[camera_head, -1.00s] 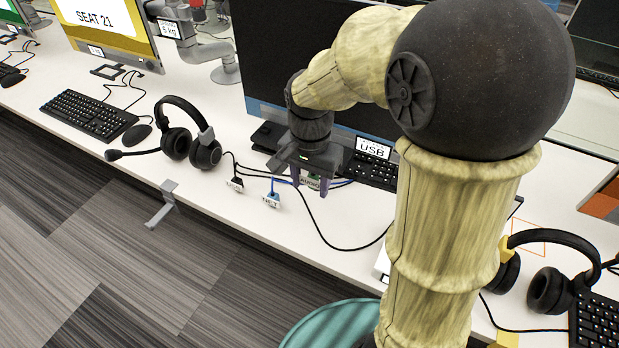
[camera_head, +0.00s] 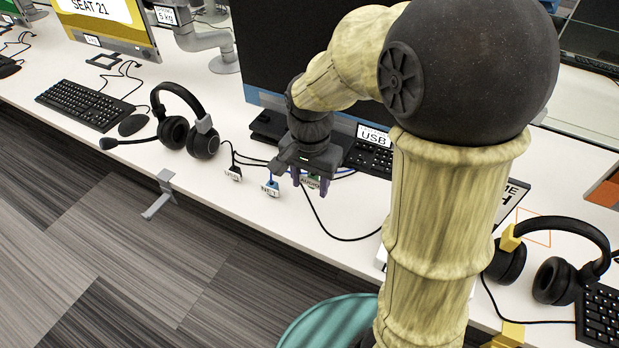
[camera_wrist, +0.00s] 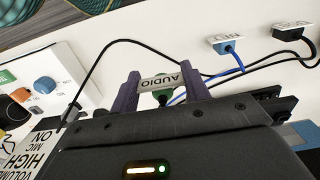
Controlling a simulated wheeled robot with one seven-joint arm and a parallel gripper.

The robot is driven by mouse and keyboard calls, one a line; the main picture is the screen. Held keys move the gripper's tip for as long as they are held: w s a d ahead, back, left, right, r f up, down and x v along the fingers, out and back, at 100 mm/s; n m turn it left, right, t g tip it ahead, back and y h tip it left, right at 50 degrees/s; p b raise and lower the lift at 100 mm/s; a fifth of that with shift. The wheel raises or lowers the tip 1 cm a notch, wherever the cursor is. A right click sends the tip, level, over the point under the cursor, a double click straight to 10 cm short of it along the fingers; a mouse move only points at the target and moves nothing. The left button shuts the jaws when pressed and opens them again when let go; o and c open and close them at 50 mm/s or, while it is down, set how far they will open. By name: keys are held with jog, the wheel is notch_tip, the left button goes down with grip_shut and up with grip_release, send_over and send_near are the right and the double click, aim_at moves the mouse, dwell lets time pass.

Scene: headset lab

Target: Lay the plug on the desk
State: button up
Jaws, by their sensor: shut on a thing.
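The plug labelled AUDIO (camera_wrist: 158,82) has a pale tag and a green part, and sits between the two purple fingers of my gripper (camera_wrist: 157,92) in the wrist view. My gripper (camera_head: 310,182) is shut on it over the white desk (camera_head: 245,200), in front of the dark monitor. The plug (camera_head: 311,181) is partly hidden by the fingers in the head view. Whether it touches the desk I cannot tell. A plug tagged NET (camera_head: 270,188) with a blue cable and one tagged USB (camera_head: 233,173) lie to the left; NET also shows in the wrist view (camera_wrist: 226,44).
A headset (camera_head: 185,130) and keyboard (camera_head: 83,105) are on the left. A USB sign (camera_head: 374,135) stands behind my gripper. The wrist view shows a white box with a blue knob (camera_wrist: 45,85). Another headset (camera_head: 560,270) is at right. Bare desk lies in front of the plugs.

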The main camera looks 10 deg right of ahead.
aim_at(310, 216)
jog(key=shift+f+b, duration=2.75)
jog(key=shift+f, duration=1.75)
jog(key=o, duration=1)
notch_tip(310, 216, up, 17)
jog(key=p, duration=0.5)
jog(key=shift+r, duration=0.2)
